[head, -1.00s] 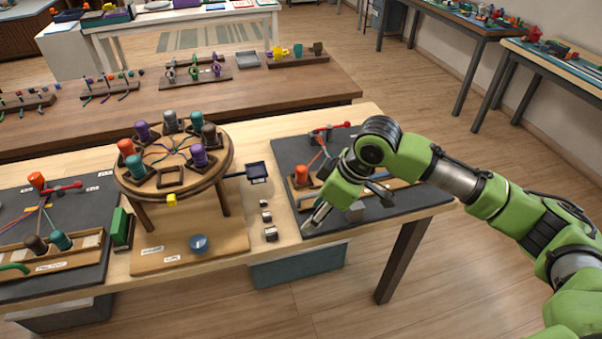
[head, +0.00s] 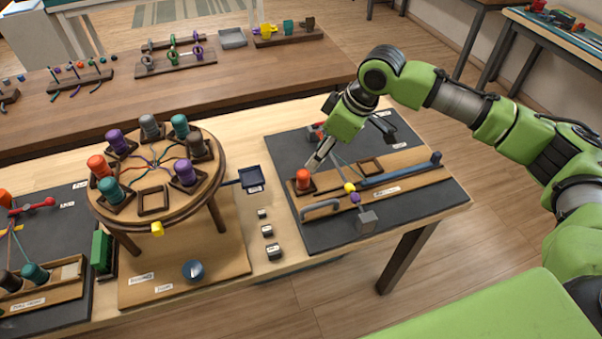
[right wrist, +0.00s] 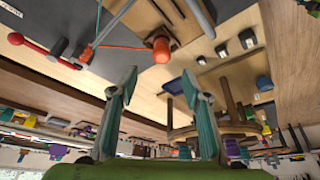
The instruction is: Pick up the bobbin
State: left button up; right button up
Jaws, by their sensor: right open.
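An orange bobbin (head: 303,180) stands in a holder at the left end of the wooden rack on the right-hand dark mat. It also shows at the top of the right wrist view (right wrist: 160,47), with an orange cord leading left from it. My right gripper (head: 318,160) is just above and beside this bobbin, to its upper right in the head view. Its two fingers are apart with nothing between them, as the right wrist view (right wrist: 160,75) shows. I cannot tell whether a finger touches the bobbin. My left gripper is not in view.
A round braiding stand (head: 205,200) holds several coloured bobbins around its rim, with one empty square holder (head: 154,201) at the front. Small dark blocks (head: 267,231) lie left of the mat.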

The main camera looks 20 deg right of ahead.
aim_at(304, 173)
jog(key=x, duration=0.5)
jog(key=shift+a+f, duration=0.1)
jog(key=shift+f, duration=0.3)
jog(key=p+x, duration=0.1)
jog(key=x, duration=0.3)
jog(key=shift+a+f+p, duration=0.1)
jog(key=shift+a+p, duration=0.15)
jog(key=shift+p, duration=0.1)
jog(key=shift+w+a+f, duration=0.1)
jog(key=shift+w+f, duration=0.1)
jog(key=shift+f, duration=0.2)
jog(key=shift+c, duration=0.4)
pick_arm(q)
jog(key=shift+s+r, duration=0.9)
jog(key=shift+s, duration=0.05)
pick_arm(e)
jog(key=c, duration=1.1)
